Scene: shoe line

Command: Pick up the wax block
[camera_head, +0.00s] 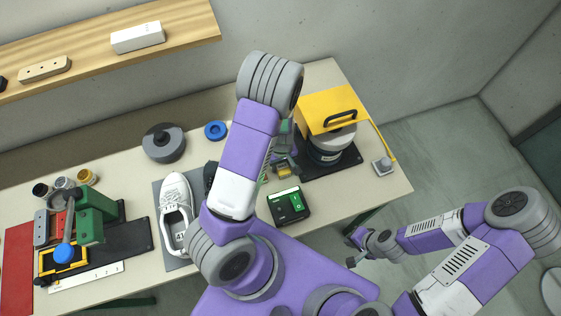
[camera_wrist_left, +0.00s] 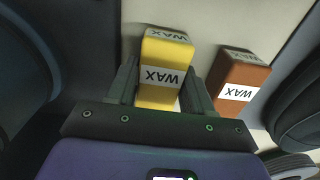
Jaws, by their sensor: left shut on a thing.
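A yellow wax block (camera_wrist_left: 166,52) with a white WAX label sits between the two fingers of my left gripper (camera_wrist_left: 163,78) in the left wrist view. The gripper is shut on it. A brown-orange wax block (camera_wrist_left: 238,80), also labelled WAX, stands just to the right, apart from the fingers. In the head view my left arm hides most of the left gripper, which is over the table left of the yellow-lidded machine. My right gripper (camera_head: 353,250) is off the table's front edge, empty, its fingers apart.
The yellow-lidded machine (camera_head: 333,113) stands at the back right of the table (camera_head: 385,193). A green-black control box (camera_head: 289,206) is in front. A white shoe (camera_head: 175,208), a grey round container (camera_head: 163,143) and a green press (camera_head: 92,215) stand left. A wooden shelf (camera_head: 190,25) is behind.

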